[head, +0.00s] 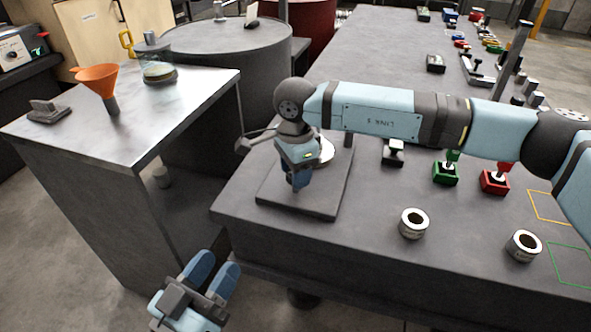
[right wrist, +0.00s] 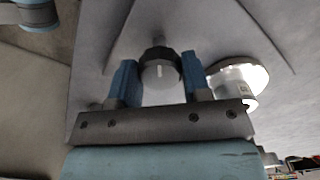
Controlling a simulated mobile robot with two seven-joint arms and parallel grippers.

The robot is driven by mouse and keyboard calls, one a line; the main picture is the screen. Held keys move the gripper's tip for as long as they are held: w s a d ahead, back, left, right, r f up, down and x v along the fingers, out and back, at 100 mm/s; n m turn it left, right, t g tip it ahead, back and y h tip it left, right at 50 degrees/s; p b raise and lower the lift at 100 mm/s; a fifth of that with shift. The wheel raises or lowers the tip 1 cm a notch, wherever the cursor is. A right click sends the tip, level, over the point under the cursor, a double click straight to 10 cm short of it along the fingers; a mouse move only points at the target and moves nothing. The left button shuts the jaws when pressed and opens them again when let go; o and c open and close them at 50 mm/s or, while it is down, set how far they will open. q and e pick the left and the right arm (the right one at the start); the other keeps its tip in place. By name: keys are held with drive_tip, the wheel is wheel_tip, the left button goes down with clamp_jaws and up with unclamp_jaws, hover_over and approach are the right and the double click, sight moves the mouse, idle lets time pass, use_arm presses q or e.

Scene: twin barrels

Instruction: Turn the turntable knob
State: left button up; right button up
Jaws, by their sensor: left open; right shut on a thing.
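The turntable knob (right wrist: 161,72) is round, with a pale face, a white mark and a dark collar. In the right wrist view it sits between the two blue fingers of my right gripper (right wrist: 160,82), which is shut on it. In the head view my right gripper (head: 300,180) points down over a dark square plate (head: 325,200), and the knob is hidden there. A pale round part (head: 325,152) shows behind the gripper; a white labelled cylinder (right wrist: 240,82) is beside the right finger in the wrist view. My left gripper (head: 213,277) is open and empty, low in front of the workbench.
Two metal rings (head: 413,223) (head: 524,246) stand on the workbench (head: 370,265). Green (head: 446,172) and red (head: 495,180) switch boxes are further back, under my right arm. A side table (head: 190,90) holds an orange funnel (head: 98,82) and a jar (head: 158,73). A barrel (head: 228,42) stands behind.

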drive_tip(key=o, duration=0.9)
use_arm(q)
drive_tip(key=shift+s+a+f, duration=0.1)
drive_tip(key=shift+s+f, duration=0.05)
drive_tip(key=shift+f, duration=0.1)
use_arm(e)
drive_tip(key=shift+o, duration=0.2)
drive_tip(key=shift+r, duration=0.3)
wheel_tip(320, 180, up, 5)
drive_tip(key=shift+f+p, duration=0.2)
drive_tip(key=shift+p, duration=0.5)
use_arm(q)
drive_tip(key=f+g+y, duration=0.1)
drive_tip(key=a+f+p, duration=0.1)
drive_tip(key=f, duration=0.1)
drive_tip(key=a+f+g+y, duration=0.1)
drive_tip(key=f, duration=0.1)
drive_tip(key=shift+f+g+y+p, duration=0.25)
drive_tip(key=shift+g+y+p, duration=0.05)
use_arm(e)
wheel_tip(320, 180, up, 9)
drive_tip(key=shift+f, duration=0.15)
